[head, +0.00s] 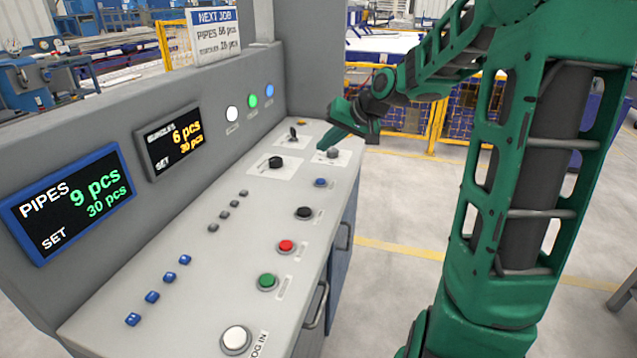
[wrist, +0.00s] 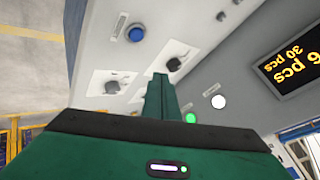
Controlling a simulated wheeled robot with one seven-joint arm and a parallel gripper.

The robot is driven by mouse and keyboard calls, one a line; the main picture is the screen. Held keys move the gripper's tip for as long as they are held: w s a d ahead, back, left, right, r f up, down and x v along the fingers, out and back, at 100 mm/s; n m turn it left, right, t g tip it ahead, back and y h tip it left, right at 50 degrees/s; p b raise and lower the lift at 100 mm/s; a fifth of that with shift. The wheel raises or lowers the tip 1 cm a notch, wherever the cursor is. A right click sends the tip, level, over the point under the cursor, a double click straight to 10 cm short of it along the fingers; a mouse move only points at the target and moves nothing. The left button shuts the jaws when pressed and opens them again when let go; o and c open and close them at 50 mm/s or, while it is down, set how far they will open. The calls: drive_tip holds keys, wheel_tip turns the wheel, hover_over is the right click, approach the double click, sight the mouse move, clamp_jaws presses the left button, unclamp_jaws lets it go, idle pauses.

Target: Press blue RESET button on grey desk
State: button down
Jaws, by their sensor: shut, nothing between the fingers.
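The round blue button (head: 320,182) sits on the grey desk top (head: 222,272), near its right edge and toward the far end. Its label is too small to read. The button also shows in the wrist view (wrist: 136,33), at upper left, uncovered. My green gripper (head: 324,146) is shut and empty, above the far part of the desk beyond the blue button. In the wrist view my gripper's tip (wrist: 160,80) appears below and right of the button, close to a black knob (wrist: 174,64), and apart from the button. I cannot tell whether it touches the desk.
Black (head: 303,213), red (head: 286,246), green (head: 267,281) and white (head: 236,339) buttons line the desk's right side. Several small blue buttons (head: 152,296) are at left. Knobs (head: 276,162) stand near the gripper. The upright panel with displays (head: 78,200) borders the desk's left.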

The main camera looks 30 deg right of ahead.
sight(324, 182)
drive_tip(key=shift+w+r, duration=0.25)
drive_tip(key=shift+w, duration=0.2)
drive_tip(key=shift+a+f, duration=0.1)
drive_tip(key=shift+f, duration=0.05)
drive_tip(key=shift+f, duration=4.3)
drive_tip(key=shift+s+f, duration=0.15)
drive_tip(key=shift+f, duration=0.6)
drive_tip(key=shift+r, duration=0.85)
drive_tip(key=shift+r, duration=2.5)
